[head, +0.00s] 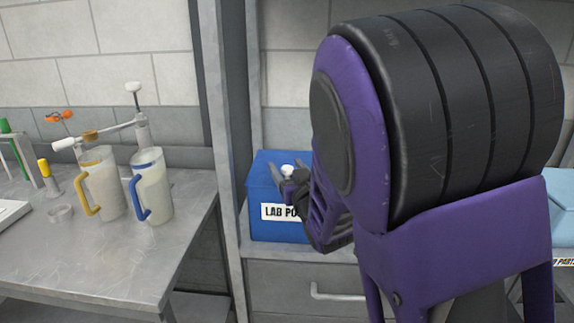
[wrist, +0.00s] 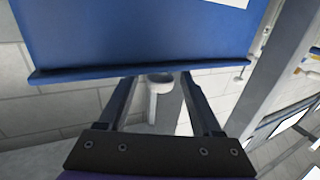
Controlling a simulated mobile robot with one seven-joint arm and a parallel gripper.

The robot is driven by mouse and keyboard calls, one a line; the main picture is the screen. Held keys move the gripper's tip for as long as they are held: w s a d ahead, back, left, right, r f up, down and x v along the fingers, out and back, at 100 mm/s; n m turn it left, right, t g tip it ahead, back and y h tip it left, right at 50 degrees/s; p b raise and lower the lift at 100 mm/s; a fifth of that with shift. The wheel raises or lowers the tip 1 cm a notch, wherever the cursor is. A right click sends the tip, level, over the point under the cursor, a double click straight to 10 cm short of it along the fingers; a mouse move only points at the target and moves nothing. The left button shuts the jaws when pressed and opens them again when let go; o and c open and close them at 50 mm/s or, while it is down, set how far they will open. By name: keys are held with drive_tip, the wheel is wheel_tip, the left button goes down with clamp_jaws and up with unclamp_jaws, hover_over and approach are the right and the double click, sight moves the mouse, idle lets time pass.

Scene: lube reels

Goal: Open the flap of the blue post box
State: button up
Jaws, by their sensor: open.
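The blue post box (head: 262,222) stands on a grey surface in the middle of the head view. Its white label reads "LAB PO" before my arm hides the rest. A small white knob (head: 288,171) shows at the box's upper part, beside my gripper (head: 289,181). In the wrist view, the box (wrist: 130,35) fills the top, with a projecting blue edge (wrist: 75,76). There my gripper (wrist: 160,82) is open, its two fingers on either side of the white knob (wrist: 160,77). I cannot tell whether they touch it. The flap looks shut, but my arm partly hides it.
A metal bench (head: 95,265) on the left holds two jugs with yellow (head: 95,185) and blue (head: 152,187) handles. A grey upright post (head: 227,130) stands left of the box. A drawer handle (head: 335,292) is below it. A light blue box (head: 562,205) is at the right.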

clamp_jaws()
idle(0.3)
idle(1.1)
